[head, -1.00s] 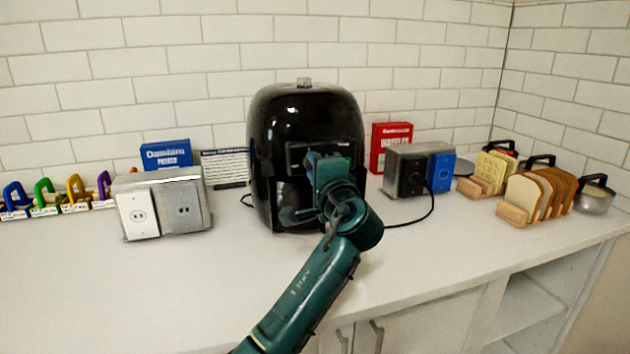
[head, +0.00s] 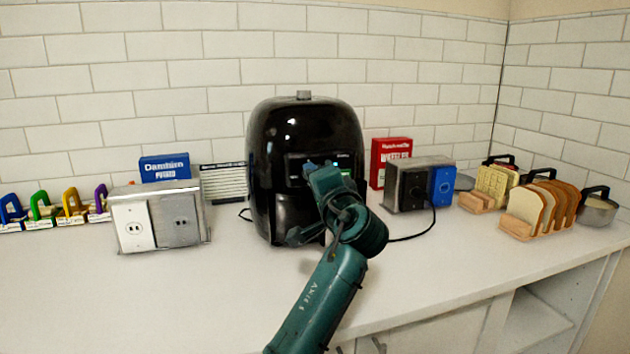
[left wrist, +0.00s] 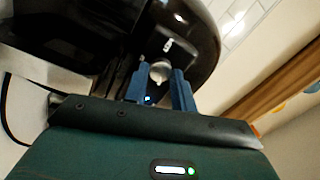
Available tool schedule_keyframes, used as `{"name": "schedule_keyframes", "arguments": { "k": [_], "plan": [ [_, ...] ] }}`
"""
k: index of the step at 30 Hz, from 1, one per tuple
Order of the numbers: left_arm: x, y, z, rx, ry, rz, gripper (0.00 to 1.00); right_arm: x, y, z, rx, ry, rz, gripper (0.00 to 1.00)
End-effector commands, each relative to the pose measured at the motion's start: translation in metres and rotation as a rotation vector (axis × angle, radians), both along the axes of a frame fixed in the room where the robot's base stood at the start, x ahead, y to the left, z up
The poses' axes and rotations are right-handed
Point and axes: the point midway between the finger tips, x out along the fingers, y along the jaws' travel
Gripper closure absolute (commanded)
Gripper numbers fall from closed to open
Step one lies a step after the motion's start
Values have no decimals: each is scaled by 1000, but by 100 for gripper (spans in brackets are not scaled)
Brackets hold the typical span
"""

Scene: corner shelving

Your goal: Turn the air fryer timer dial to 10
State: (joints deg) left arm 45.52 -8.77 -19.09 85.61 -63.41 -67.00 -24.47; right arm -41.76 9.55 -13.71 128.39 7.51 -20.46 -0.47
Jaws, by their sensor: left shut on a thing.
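The black air fryer (head: 290,125) stands on the counter against the tiled wall, with a control panel on its front. My left gripper (left wrist: 158,80) reaches this panel; in the head view the hand and wrist cover much of the fryer's lower front. In the left wrist view two blue fingers are closed around a small round silvery dial (left wrist: 160,70) on the fryer's dark front. The dial's marks and its setting cannot be read. My right gripper does not show.
A grey outlet box (head: 182,228) stands left of the fryer. A second box with a blue side (head: 443,186) stands right, with a black cord running along the counter. Bread racks (head: 540,210) are farther right. The front counter (head: 150,300) is clear.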

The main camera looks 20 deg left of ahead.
Motion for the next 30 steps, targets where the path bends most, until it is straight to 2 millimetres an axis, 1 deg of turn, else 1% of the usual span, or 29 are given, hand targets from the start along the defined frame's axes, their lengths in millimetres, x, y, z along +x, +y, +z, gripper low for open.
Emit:
{"name": "schedule_keyframes", "arguments": {
  "k": [2,3,11,18,22,26,30],
  "plan": [
    [0,0,-2,-1,4,2,97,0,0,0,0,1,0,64],
    [0,0,-2,-1,4,2,73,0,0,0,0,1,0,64],
    [0,0,-1,0,3,0,52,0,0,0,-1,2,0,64],
    [-1,-1,-1,0,1,0,52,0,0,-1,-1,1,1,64],
    [-8,-7,-2,0,2,-2,52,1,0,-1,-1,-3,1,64],
    [-26,-20,-4,-2,1,-4,52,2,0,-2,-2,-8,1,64],
    [-53,-39,-6,-2,2,-3,52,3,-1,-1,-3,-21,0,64]
  ]
}}
